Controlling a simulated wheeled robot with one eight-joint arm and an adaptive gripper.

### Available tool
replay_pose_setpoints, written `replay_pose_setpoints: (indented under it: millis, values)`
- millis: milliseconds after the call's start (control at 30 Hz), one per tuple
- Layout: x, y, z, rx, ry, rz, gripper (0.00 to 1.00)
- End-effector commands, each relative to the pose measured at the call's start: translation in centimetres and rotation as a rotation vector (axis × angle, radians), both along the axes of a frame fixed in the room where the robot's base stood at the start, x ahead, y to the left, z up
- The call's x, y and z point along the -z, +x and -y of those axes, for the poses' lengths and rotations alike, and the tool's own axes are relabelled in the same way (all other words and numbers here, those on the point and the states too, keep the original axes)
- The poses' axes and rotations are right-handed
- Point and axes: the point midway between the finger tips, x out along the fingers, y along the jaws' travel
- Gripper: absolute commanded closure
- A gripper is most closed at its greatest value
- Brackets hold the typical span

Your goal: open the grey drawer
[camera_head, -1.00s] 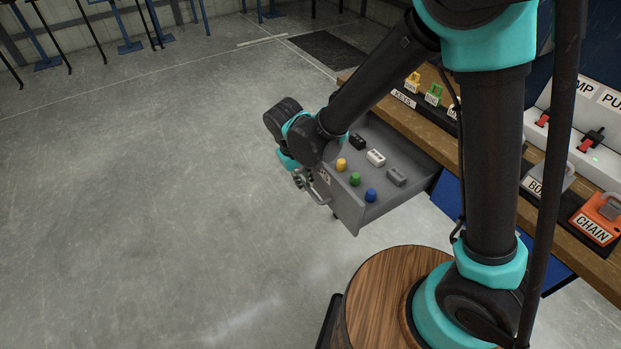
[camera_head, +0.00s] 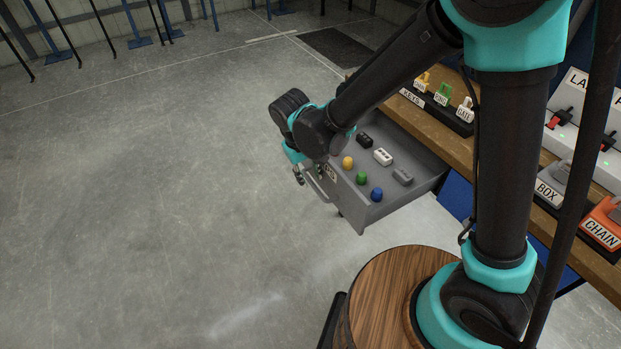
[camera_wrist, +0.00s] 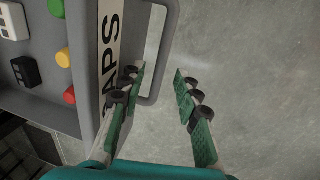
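The grey drawer (camera_head: 395,205) is pulled out from under the wooden workbench, with its inside showing. Yellow, green and blue knobs and black, white and grey blocks sit in it. Its front bears a label, partly read as "APS" in the wrist view (camera_wrist: 108,55), and a grey bar handle (camera_wrist: 157,60). My gripper (camera_wrist: 160,82) is at the handle's lower end. Its green-padded fingers are apart, one on the drawer side of the bar and one outside it. I see no firm contact. In the head view my wrist hides part of the drawer front.
The workbench edge (camera_head: 455,145) runs along the right, with labelled key tags (camera_head: 443,95) and an orange CHAIN padlock (camera_head: 603,222) on top. A round wooden stool-like top (camera_head: 385,285) is near my arm's base. The floor at left is clear.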

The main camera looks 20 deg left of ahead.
Motion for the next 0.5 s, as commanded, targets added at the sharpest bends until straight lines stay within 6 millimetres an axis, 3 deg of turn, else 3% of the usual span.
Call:
replay_pose_setpoints:
  millis: [300,500]
  values:
    - [-6.0,-1.0,-0.7,-0.002,0.000,0.000,0.67]
    - [-8.9,-1.4,-1.1,-0.001,0.000,0.000,0.67]
